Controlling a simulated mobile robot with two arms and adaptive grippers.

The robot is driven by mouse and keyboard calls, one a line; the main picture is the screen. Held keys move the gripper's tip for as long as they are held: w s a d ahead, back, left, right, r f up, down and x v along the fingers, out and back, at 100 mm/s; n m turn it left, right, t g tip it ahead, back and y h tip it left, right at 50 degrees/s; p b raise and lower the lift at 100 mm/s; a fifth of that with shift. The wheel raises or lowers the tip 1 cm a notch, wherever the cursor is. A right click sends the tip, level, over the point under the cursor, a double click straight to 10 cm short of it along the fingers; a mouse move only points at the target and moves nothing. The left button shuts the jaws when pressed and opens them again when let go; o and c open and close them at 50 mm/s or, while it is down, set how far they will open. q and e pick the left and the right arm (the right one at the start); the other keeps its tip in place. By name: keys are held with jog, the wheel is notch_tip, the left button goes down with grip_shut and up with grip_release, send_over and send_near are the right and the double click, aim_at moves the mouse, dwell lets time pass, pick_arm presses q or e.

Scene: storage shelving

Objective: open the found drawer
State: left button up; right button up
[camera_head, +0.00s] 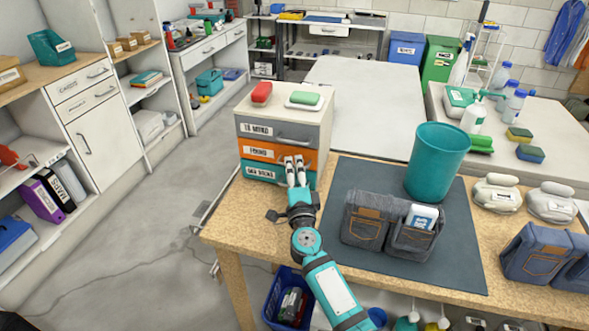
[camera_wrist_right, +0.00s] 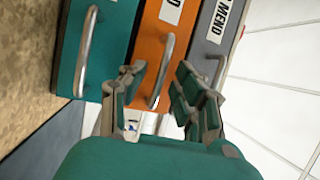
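A small drawer unit (camera_head: 245,128) stands at the back left of the workbench. It has a grey top drawer, an orange middle drawer (camera_head: 256,152) labelled FOUND, and a teal bottom drawer (camera_head: 262,173). All three look closed. My right gripper (camera_head: 296,164) is in front of the orange drawer. In the right wrist view, my right gripper (camera_wrist_right: 160,82) is open, and the orange drawer's metal handle (camera_wrist_right: 167,58) shows between its two fingers, with gaps on both sides. The fingers hide part of the drawer front in the head view. My left gripper is not in view.
A red object (camera_head: 262,92) and a green-topped object (camera_head: 305,99) sit on the drawer unit. Right of my arm, denim pouches (camera_head: 365,222) and a teal bin (camera_head: 437,160) stand on a dark mat (camera_head: 345,182). Open floor (camera_head: 165,215) lies to the left.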

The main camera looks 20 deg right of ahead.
jog(key=shift+w, duration=0.25)
grip_shut()
jog(key=shift+s, duration=0.1)
